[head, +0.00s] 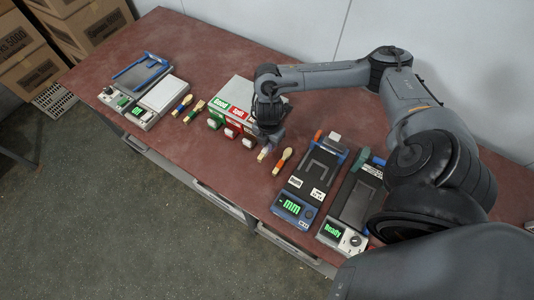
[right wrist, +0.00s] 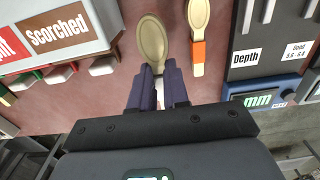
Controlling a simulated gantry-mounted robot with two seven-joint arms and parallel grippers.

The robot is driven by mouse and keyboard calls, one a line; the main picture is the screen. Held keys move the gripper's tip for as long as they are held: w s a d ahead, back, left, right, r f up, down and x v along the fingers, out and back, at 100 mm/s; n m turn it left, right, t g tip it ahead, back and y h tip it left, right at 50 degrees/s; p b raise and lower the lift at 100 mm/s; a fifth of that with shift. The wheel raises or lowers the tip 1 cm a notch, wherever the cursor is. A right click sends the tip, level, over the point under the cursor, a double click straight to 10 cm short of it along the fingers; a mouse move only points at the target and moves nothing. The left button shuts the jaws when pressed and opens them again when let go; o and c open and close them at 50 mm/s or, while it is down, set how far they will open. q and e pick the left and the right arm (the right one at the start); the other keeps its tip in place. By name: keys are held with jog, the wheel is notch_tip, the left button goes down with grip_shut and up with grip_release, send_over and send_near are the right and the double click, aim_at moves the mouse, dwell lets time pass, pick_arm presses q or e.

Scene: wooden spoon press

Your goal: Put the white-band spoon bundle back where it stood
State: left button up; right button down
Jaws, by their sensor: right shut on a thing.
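The white-band spoon bundle (head: 262,155) is between the fingers of my right gripper (head: 268,143), by the right end of the labelled box. In the right wrist view its pale oval bowl (right wrist: 152,38) sticks out beyond the dark fingers of my right gripper (right wrist: 158,84). The fingers hide most of its handle and band. I cannot tell whether the bundle touches the table. The orange-band spoon bundle (head: 282,160) lies just to its right, apart from it; it also shows in the right wrist view (right wrist: 198,52). My left gripper is not in view.
The white box (head: 238,91) with green and red labels stands left of the gripper. Blue-band (head: 182,104) and green-band (head: 194,111) bundles lie farther left. A depth gauge (head: 309,183) and a "Ready" device (head: 350,205) stand right. Bare table (head: 235,170) lies in front.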

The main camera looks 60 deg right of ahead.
aim_at(268, 156)
notch_tip(268, 156, down, 2)
jog(key=shift+w+f, duration=0.15)
jog(key=shift+f, duration=0.05)
pick_arm(q)
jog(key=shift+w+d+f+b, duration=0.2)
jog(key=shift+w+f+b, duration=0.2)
jog(key=shift+b, duration=0.1)
pick_arm(e)
jog(key=shift+f, duration=1.85)
jog(key=shift+d+f, duration=0.1)
jog(key=c, duration=1.1)
grip_release()
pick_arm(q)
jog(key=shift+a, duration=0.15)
